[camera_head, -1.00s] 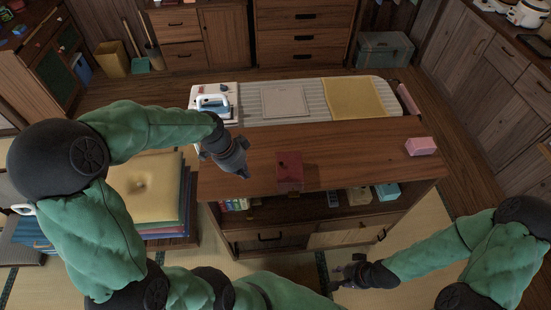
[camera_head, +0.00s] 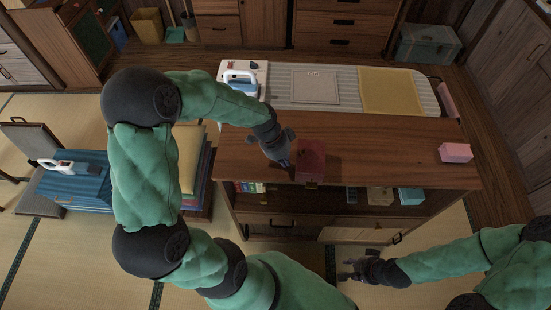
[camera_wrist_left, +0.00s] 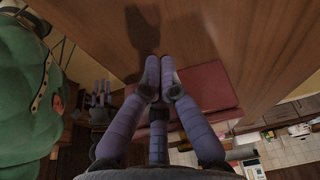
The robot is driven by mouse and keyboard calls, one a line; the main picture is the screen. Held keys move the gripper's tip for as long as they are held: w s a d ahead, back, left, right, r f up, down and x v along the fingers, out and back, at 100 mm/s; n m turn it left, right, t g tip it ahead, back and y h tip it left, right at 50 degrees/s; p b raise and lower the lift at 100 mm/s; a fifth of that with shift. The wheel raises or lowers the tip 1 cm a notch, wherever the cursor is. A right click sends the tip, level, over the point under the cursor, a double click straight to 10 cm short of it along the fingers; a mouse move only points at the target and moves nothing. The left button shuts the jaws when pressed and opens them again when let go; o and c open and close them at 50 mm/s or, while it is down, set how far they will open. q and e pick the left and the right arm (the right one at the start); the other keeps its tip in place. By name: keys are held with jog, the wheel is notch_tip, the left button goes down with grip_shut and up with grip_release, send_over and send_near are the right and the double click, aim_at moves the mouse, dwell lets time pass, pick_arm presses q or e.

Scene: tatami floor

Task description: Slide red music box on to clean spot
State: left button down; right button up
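The red music box (camera_head: 311,160) sits near the front edge of the wooden counter top, left of its middle. It also shows in the left wrist view (camera_wrist_left: 205,88), partly hidden behind my fingers. My left gripper (camera_head: 285,162) is low over the counter just left of the box; its fingertips (camera_wrist_left: 160,68) are drawn together with nothing between them. I cannot tell whether they touch the box. My right gripper (camera_head: 346,271) hangs over the floor in front of the counter, its fingers apart and empty. No marked clean spot can be made out.
A pink box (camera_head: 456,152) stands at the counter's right end. The wooden top (camera_head: 385,150) between it and the music box is bare. Behind lie a striped board with a yellow cloth (camera_head: 391,91) and an iron (camera_head: 240,80). Small items fill the shelf below.

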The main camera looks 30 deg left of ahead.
aim_at(380, 160)
pick_arm(q)
jog(key=shift+w+d, duration=0.45)
jog(key=shift+d, duration=0.1)
jog(key=w+d, duration=0.6)
jog(key=d, duration=0.2)
jog(key=w+d, duration=0.6)
jog(key=d, duration=0.2)
jog(key=w+d+p, duration=0.1)
jog(key=w+d, duration=0.6)
jog(key=d, duration=0.1)
jog(key=shift+d, duration=0.15)
dwell(0.3)
